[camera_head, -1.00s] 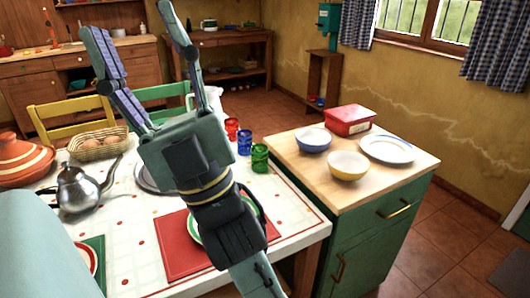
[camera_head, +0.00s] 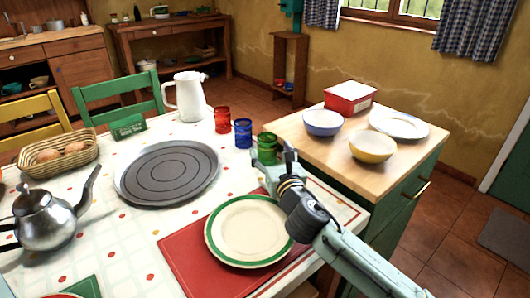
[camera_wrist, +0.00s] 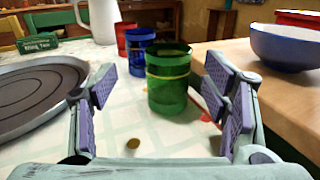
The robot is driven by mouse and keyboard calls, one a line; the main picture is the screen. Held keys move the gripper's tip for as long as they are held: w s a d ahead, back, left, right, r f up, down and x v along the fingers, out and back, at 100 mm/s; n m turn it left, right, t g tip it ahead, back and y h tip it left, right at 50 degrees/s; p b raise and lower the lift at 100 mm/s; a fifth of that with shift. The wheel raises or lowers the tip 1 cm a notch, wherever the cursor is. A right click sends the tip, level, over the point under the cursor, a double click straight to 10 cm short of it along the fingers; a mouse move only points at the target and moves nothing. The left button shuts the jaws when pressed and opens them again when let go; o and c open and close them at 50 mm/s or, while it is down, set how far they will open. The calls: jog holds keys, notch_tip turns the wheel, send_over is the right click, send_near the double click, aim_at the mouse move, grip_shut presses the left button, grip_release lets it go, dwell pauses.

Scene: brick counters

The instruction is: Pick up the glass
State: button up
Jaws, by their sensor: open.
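A green glass (camera_head: 266,148) stands upright near the right edge of the table, beside the wooden-topped cabinet. In the wrist view the green glass (camera_wrist: 168,80) is just ahead, between the finger lines and nearer the right finger. A blue glass (camera_head: 243,133) and a red glass (camera_head: 222,119) stand in a row behind it; the blue one (camera_wrist: 138,50) and the red one (camera_wrist: 126,38) also show in the wrist view. My gripper (camera_wrist: 160,100) is open and empty, low over the tablecloth. In the head view my gripper (camera_head: 275,158) is partly hidden by its own wrist.
The cabinet (camera_head: 315,138) to the right bears a blue bowl (camera_head: 322,122), a yellow bowl (camera_head: 373,146), a plate (camera_head: 398,123) and a red box (camera_head: 350,97). A white jug (camera_head: 189,97), grey tray (camera_head: 168,172) and plate (camera_head: 249,231) are on the table.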

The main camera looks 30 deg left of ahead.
aim_at(270, 143)
jog(key=shift+w+f, duration=0.15)
jog(key=shift+w, duration=0.3)
jog(key=p+x, duration=0.1)
jog(key=x, duration=0.2)
jog(key=p+x, duration=0.1)
jog(key=x, duration=0.1)
jog(key=shift+w+a+r+p, duration=0.1)
jog(key=shift+w+r+p, duration=0.2)
jog(key=shift+w+a+f, duration=0.1)
jog(key=shift+w+a, duration=0.3)
jog(key=shift+c, duration=0.4)
grip_shut()
